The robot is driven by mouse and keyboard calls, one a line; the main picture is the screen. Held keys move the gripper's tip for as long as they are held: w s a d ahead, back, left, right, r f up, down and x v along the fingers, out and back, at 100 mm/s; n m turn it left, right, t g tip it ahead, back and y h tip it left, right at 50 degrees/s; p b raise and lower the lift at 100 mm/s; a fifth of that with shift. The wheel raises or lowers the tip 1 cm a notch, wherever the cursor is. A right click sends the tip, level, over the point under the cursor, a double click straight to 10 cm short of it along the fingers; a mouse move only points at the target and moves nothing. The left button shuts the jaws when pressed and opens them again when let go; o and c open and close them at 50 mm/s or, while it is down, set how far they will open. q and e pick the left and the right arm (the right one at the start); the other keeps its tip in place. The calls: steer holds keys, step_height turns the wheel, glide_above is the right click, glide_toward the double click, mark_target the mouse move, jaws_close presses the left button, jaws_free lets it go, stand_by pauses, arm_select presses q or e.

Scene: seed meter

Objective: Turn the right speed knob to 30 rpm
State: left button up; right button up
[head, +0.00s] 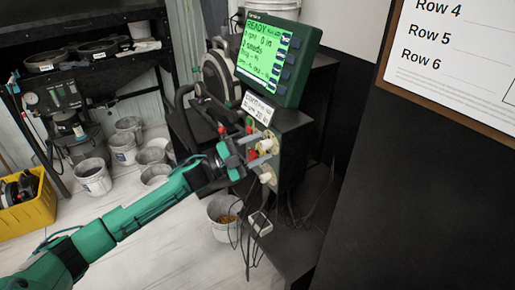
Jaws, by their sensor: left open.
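The seed meter stand has a pale control panel (272,158) on its front, seen at a steep angle. Pale knobs stick out of it: one lower knob (267,177) is in clear view, and another pale knob (267,144) shows beside my gripper. I cannot tell which is the right speed knob. My left gripper (255,150) is open in front of the panel, its fingers close to the knobs and partly covering them. Contact cannot be made out. The green display (265,55) above reads READY, with a line that looks like 0 rpm. My right gripper is out of view.
A white label (258,107) sits under the display. A round grey seed meter housing (222,78) stands behind the panel. A bucket of seed (222,216) and loose cables are below. Several white buckets and a yellow crate (27,207) are left. A dark wall (420,200) fills the right.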

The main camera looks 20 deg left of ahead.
arm_select(q)
steer(key=b+v, duration=0.3)
steer(key=v, duration=1)
steer(key=shift+s+a+b, duration=0.25)
steer(key=shift+a+b, duration=0.1)
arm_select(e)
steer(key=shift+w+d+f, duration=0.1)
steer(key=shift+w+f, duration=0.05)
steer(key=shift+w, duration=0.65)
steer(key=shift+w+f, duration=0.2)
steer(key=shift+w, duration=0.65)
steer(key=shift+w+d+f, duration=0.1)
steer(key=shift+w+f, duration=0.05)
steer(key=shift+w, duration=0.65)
arm_select(q)
steer(key=shift+f, duration=0.1)
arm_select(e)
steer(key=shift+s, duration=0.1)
